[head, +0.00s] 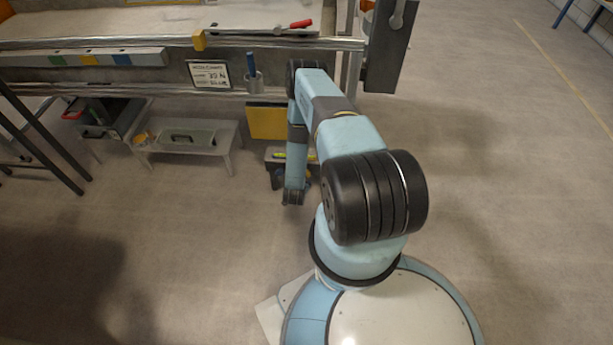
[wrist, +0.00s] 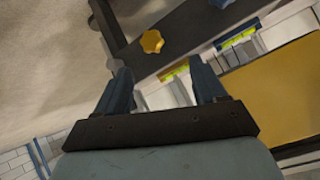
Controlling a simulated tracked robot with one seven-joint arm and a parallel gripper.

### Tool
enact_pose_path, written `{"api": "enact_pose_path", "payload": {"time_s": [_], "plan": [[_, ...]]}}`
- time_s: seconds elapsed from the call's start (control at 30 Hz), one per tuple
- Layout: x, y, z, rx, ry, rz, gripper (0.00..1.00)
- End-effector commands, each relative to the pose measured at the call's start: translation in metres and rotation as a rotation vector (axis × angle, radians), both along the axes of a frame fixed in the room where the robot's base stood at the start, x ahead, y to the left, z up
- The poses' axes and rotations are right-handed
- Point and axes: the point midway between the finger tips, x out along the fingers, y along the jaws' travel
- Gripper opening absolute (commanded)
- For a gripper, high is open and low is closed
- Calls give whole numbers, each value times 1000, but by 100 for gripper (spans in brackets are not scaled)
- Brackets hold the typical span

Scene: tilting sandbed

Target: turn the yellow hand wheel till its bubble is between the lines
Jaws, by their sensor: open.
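The yellow hand wheel (wrist: 152,41) is a small lobed knob on a dark grey bar in the wrist view. It lies beyond my gripper (wrist: 163,76), whose two dark blue fingers are apart with nothing gripped between them. The fingers do not touch the wheel. A yellow-green strip (wrist: 175,72), perhaps the level vial, shows between the fingers. A similar strip (head: 281,156) shows beside my arm in the head view. I cannot make out a bubble or lines. In the head view I cannot make out the wheel or the fingers.
A yellow panel (wrist: 280,90) is right of my gripper in the wrist view; it hangs under the bench in the head view (head: 268,122). A low stand (head: 195,137) and a dark bin (head: 112,120) are at the left. The floor at right (head: 510,200) is clear.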

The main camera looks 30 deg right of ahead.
Motion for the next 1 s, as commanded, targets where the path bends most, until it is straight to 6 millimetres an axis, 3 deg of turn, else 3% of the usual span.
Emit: {"api": "enact_pose_path", "payload": {"time_s": [0.2,0.47,1.0], "plan": [[-11,-10,14,-143,203,231,70],[-14,-15,15,-193,273,318,70],[36,-48,-45,-192,270,315,70]]}}
